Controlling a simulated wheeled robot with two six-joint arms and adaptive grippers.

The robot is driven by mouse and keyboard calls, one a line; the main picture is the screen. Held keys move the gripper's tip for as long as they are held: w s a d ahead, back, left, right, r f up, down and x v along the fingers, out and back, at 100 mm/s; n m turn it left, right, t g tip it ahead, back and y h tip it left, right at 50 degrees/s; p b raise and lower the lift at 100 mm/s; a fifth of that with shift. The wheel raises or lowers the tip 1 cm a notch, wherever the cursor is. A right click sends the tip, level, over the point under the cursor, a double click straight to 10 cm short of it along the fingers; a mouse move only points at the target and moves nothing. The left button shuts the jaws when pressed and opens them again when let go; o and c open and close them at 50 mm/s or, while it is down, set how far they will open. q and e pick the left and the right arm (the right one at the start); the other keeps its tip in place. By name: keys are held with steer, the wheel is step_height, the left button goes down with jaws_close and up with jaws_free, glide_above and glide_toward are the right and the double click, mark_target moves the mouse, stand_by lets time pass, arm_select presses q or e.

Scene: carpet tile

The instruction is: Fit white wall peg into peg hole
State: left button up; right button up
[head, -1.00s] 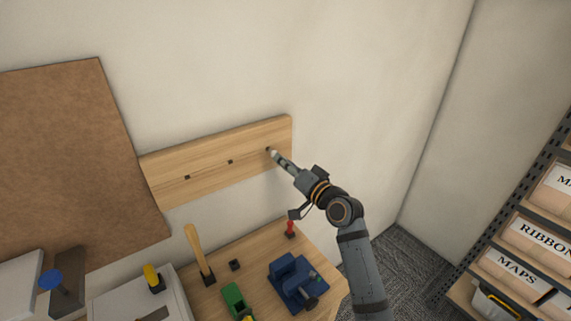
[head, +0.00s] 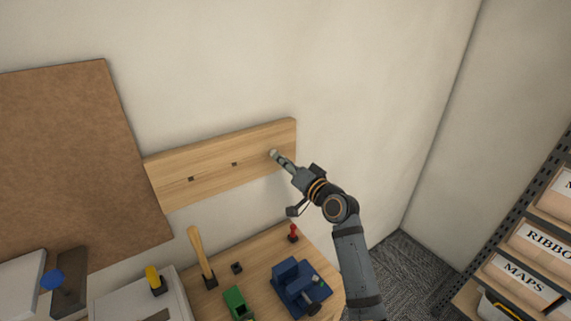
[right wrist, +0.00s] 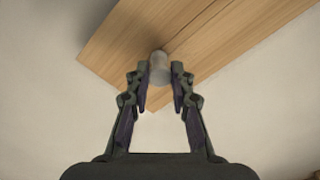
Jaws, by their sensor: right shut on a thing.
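A wooden wall board (head: 213,173) is fixed to the wall, with two dark square holes visible, a left one (head: 191,179) and a middle one (head: 234,164). My right gripper (head: 282,160) is shut on the white peg (head: 273,153) at the board's right end. In the right wrist view the pale round peg (right wrist: 159,66) sits between the two fingertips (right wrist: 160,76), with the board (right wrist: 215,35) behind it. The peg covers the right-hand hole. I cannot tell how deep its far end is. My left gripper is not in view.
Below stands a wooden bench (head: 255,262) with a mallet (head: 202,258), a blue vise (head: 300,285), a green tool (head: 235,300) and a small red item (head: 293,233). A brown board (head: 75,150) hangs left. Labelled boxes (head: 540,240) fill shelves at right.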

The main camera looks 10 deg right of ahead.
steer(key=shift+w+a, duration=0.15)
steer(key=shift+w, duration=0.15)
steer(key=o, duration=1)
steer(key=shift+s, duration=0.1)
steer(key=v, duration=1.2)
